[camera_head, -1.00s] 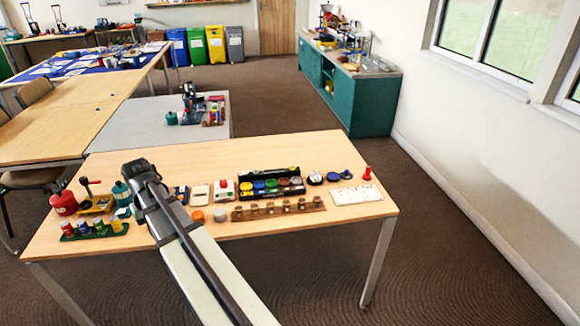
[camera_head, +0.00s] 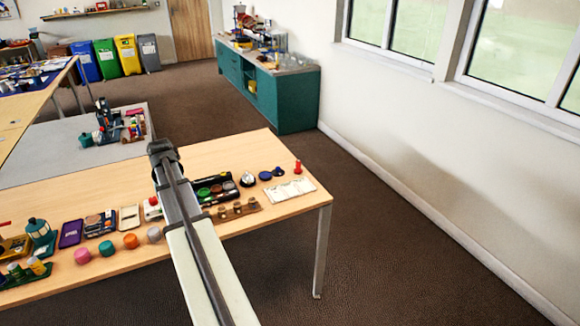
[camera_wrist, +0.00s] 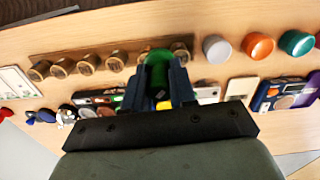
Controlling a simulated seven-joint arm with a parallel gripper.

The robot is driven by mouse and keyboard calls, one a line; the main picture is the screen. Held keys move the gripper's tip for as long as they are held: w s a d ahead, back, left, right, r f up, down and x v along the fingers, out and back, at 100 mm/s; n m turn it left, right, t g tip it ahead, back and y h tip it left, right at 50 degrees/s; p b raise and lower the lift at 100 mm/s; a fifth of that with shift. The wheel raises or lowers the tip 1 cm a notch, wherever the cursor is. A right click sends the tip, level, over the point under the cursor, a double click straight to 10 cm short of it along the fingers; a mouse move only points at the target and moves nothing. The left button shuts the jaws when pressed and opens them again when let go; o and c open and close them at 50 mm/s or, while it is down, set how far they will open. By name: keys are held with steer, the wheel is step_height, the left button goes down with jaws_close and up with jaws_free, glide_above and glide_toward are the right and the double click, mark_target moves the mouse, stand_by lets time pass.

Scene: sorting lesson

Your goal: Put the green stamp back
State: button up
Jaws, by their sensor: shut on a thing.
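In the wrist view my gripper (camera_wrist: 158,75) is shut on the green stamp (camera_wrist: 157,57), whose rounded green top shows between the two dark fingers. The stamp's lower end is hidden. A wooden rack (camera_wrist: 105,43) with several round wooden-topped stamps (camera_wrist: 88,64) lies along the table, and the held stamp shows over its right part. I cannot tell whether the stamp touches the rack. In the head view the rack (camera_head: 246,214) sits near the front table edge, partly hidden by my arm. My gripper and the green stamp are hidden there.
A tray of coloured ink pads (camera_head: 217,189) stands behind the rack. Grey (camera_head: 154,234), orange (camera_head: 130,241), green and pink round pieces line up to its left. White cards (camera_head: 290,190) and a red-handled piece (camera_head: 298,167) are at right. The table's back right is bare.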

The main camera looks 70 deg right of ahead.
steer(key=s+d+m, duration=0.2)
steer(key=s+d, duration=0.6)
steer(key=d, duration=0.6)
steer(key=s+d+m, duration=0.3)
steer(key=s+d, duration=0.5)
steer(key=d, duration=0.6)
steer(key=s+d+m, duration=0.2)
steer(key=s+d, duration=0.6)
steer(key=d, duration=0.6)
steer(key=w+d+m, duration=0.2)
steer(key=d+m, duration=0.1)
steer(key=d, duration=0.9)
steer(key=shift+w+d+f, duration=0.1)
steer(key=shift+w+f, duration=0.05)
steer(key=shift+f, duration=4.8)
steer(key=shift+f, duration=0.1)
steer(key=o, duration=0.8)
steer(key=shift+o, duration=0.2)
step_height(320, 180, up, 12)
